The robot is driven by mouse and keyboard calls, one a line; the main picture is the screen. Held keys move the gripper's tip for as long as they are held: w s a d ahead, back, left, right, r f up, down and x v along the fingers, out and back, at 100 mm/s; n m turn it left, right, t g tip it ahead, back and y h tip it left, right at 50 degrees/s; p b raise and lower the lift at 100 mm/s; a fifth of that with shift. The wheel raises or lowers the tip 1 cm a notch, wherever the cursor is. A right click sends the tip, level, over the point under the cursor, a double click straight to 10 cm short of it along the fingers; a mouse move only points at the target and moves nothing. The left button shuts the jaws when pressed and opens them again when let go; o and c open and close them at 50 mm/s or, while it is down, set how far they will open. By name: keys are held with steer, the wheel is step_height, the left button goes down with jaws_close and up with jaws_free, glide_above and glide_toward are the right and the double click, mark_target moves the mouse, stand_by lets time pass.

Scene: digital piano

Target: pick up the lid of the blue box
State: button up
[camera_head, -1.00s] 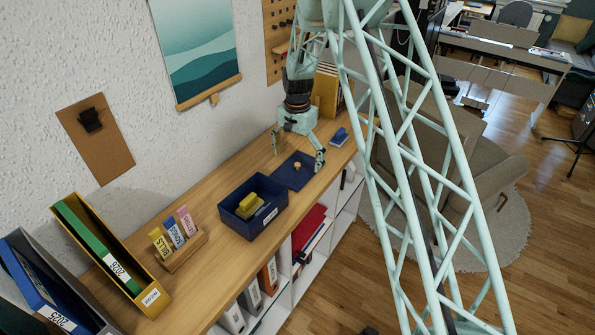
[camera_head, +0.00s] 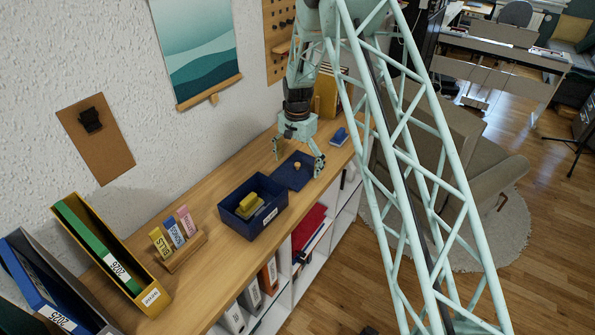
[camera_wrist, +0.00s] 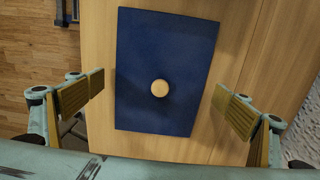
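The blue lid (camera_head: 285,176) lies flat on the wooden shelf top beside the open blue box (camera_head: 233,219). The lid also shows in the wrist view (camera_wrist: 150,50), with a round wooden knob (camera_wrist: 160,88) on it. My gripper (camera_head: 298,160) is over the lid, fingers pointing down. In the wrist view my gripper (camera_wrist: 160,105) is wide open and empty, with one finger pad on each side of the lid and the knob between them. The pads appear above the lid, not touching the knob. The blue box holds yellow items (camera_head: 248,205).
A blue object (camera_head: 339,136) lies right of the lid on the shelf top (camera_head: 205,210). Yellow folders (camera_head: 327,92) stand behind my gripper. A wooden holder with coloured tabs (camera_head: 180,250) and file boxes (camera_head: 110,260) stand at the left. The wall runs close behind.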

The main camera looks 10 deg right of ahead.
mark_target(297, 164)
steer(key=shift+s, duration=0.1)
steer(key=c, duration=1.3)
steer(key=shift+c, duration=0.7)
steer(key=shift+s+f, duration=0.1)
steer(key=shift+r, duration=0.3)
steer(key=c, duration=0.4)
steer(key=shift+a+r, duration=0.1)
steer(key=shift+r, duration=0.3)
steer(key=c, duration=1.3)
steer(key=shift+w+r, duration=0.2)
steer(key=shift+r, duration=4.2)
jaws_close()
steer(key=shift+s, duration=0.1)
